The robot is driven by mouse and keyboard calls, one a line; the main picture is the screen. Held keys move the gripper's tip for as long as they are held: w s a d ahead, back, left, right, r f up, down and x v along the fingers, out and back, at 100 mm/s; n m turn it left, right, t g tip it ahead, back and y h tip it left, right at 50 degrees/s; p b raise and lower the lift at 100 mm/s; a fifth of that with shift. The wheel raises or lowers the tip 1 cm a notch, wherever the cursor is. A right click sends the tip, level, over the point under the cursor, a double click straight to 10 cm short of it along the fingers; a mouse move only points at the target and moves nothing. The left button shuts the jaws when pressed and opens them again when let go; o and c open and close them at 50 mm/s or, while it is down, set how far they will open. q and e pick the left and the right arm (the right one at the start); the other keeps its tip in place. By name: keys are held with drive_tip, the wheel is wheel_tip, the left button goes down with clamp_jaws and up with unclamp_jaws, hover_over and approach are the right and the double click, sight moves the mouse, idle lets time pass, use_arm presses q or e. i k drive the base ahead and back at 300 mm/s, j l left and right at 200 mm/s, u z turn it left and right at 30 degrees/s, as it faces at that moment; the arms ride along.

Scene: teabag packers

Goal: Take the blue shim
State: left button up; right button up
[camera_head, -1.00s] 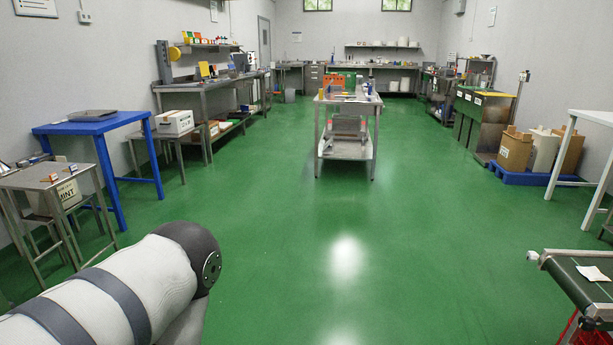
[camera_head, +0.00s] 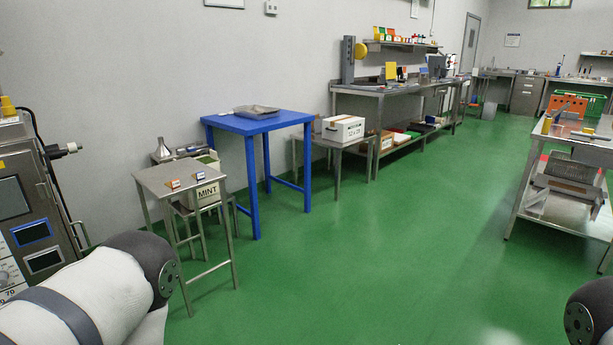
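I cannot make out the blue shim for certain. Two small pieces lie on a small steel table (camera_head: 151,181) at the left: an orange-and-white one (camera_head: 173,184) and a blue-and-white one (camera_head: 200,176). They are too small to tell what they are. Rounded dark-ended links of my own arms show at the lower left and lower right corners. Neither gripper is in view.
A blue table (camera_head: 257,123) with a grey tray (camera_head: 256,112) stands behind the steel table. A white box (camera_head: 343,128) sits on a low table beside it. A machine (camera_head: 35,215) is at the far left. A steel trolley (camera_head: 521,211) stands right. Green floor between is clear.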

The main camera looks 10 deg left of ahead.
sight(199, 175)
drive_tip(key=i+j, duration=0.15)
drive_tip(key=i, duration=0.65)
drive_tip(key=i+j, duration=0.2)
drive_tip(key=i, duration=0.6)
drive_tip(key=i+j+u, duration=0.1)
drive_tip(key=i, duration=0.7)
